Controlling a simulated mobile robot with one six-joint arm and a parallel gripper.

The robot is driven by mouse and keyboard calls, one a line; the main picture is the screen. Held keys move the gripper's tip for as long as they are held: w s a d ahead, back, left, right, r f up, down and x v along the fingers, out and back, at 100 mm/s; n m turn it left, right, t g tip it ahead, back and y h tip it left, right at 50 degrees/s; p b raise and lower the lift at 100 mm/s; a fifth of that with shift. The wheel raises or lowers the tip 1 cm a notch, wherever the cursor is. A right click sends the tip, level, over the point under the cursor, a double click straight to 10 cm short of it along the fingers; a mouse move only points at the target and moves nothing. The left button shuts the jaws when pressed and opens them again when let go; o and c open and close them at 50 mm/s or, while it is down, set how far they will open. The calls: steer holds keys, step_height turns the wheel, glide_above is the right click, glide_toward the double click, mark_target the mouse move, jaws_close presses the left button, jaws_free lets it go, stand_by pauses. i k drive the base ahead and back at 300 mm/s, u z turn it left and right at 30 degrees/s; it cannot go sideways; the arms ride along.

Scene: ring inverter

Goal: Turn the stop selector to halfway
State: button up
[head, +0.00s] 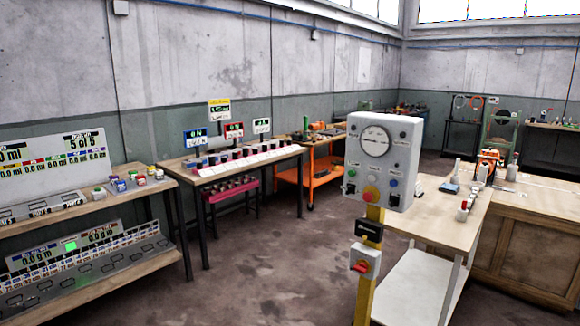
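A grey control box (405,150) stands on a yellow post (363,302) right of centre. Its face has a round white dial (375,141), a red button on a yellow base (370,194), a blue button (393,182) and small dark knobs at the left. Lower on the post is a small light grey box with a red handle (361,267). Which of these controls is the stop selector, and its exact setting, I cannot tell; the markings are too small. My gripper is not in view.
A wooden workbench (430,211) with small tools stands behind and right of the post. At left are a display bench (85,208) and a dark-legged table (179,173). An orange cart (319,168) stands at the back. The concrete floor (270,260) left of the post is clear.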

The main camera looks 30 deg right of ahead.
mark_target(393, 201)
steer(key=z, duration=1.15)
steer(key=k, duration=0.95)
steer(key=z, duration=0.3)
steer(key=i, duration=1)
steer(key=z, duration=0.05)
